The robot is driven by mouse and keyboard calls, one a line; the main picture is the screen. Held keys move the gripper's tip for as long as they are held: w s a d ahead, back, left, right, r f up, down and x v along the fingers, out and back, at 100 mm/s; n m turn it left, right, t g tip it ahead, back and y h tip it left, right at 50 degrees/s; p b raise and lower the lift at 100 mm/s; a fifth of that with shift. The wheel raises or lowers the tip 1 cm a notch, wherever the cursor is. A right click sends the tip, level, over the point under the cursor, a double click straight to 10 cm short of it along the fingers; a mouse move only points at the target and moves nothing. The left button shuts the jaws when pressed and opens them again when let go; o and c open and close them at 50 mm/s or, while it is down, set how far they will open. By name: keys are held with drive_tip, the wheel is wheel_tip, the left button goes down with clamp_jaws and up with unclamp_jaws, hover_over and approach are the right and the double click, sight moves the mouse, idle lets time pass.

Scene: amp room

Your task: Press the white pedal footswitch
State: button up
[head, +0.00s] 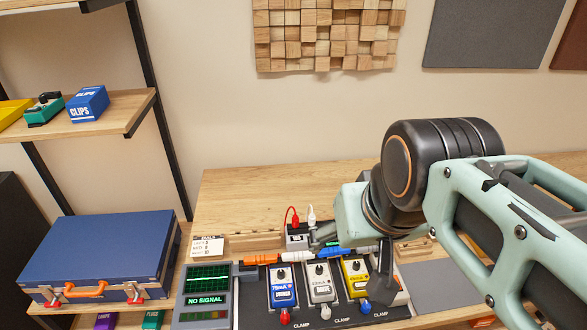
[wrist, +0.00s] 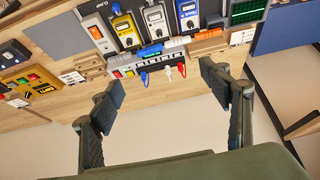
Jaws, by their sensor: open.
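A white pedal (head: 320,284) with a black knob stands between a blue pedal (head: 282,287) and a yellow pedal (head: 355,278) on the dark board. It also shows at the top of the wrist view (wrist: 156,22); its footswitch is too small to make out clearly. Another pale unit sits right of the yellow pedal, partly hidden by my gripper in the head view; it shows in the wrist view (wrist: 97,33). My gripper (wrist: 165,90) is open and empty, fingers wide apart. In the head view one dark finger hangs in front of the yellow pedal's right side.
Red, white and blue cables rise from a box (head: 297,236) behind the pedals. A "NO SIGNAL" screen (head: 207,285) stands left of them, beside a blue case (head: 98,250). The bench's back left (head: 240,195) is clear.

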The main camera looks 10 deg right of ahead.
clamp_jaws()
idle(0.3)
idle(1.2)
